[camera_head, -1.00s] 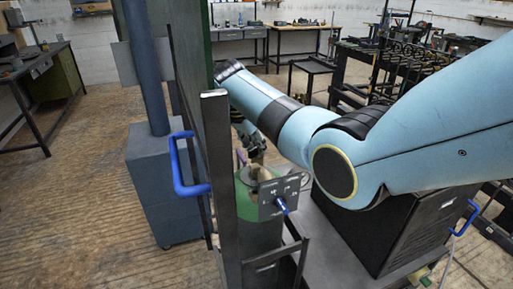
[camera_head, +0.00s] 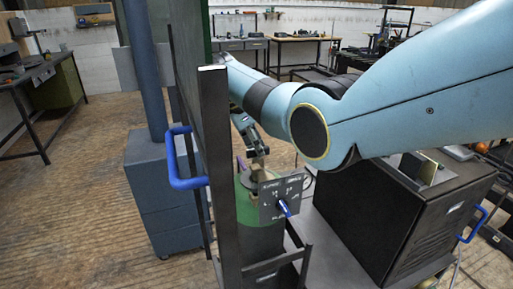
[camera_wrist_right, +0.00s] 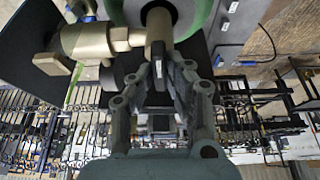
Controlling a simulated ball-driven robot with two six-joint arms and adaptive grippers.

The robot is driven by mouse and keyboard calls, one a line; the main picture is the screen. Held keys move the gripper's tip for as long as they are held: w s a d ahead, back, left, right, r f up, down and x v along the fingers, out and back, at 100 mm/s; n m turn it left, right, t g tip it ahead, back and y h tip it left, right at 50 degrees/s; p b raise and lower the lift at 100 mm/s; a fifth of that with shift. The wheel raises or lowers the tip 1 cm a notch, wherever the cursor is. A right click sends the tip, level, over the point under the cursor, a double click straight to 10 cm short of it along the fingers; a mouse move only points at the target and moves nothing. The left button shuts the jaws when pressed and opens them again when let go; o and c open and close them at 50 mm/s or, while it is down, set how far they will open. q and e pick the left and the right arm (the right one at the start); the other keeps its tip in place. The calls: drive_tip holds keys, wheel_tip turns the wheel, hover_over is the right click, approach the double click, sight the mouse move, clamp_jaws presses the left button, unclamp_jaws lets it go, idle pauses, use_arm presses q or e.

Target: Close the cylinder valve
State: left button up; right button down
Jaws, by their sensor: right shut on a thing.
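The green gas cylinder (camera_head: 246,189) stands upright behind a dark metal post in the head view. A grey panel with a blue knob (camera_head: 284,208) sits in front of it. In the right wrist view the brass valve (camera_wrist_right: 88,41) sits at the cylinder's green top, with a brass stem (camera_wrist_right: 158,24) toward the fingers. My right gripper (camera_head: 257,158) reaches down to the cylinder top from above. In the wrist view its fingers (camera_wrist_right: 163,64) are closed together on the near end of the brass valve. The exact contact is partly hidden by the fingers. My left gripper is not in view.
A dark upright frame with a blue handle (camera_head: 179,168) stands close left of the cylinder. A black cabinet (camera_head: 385,215) stands at the right. Workbenches (camera_head: 304,40) line the back wall. The wooden floor (camera_head: 85,215) at the left is clear.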

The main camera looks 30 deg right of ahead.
drive_tip(key=c, duration=1.3)
unclamp_jaws()
drive_tip(key=shift+c, duration=0.2)
drive_tip(key=shift+r, duration=0.1)
wheel_tip(320, 180, up, 10)
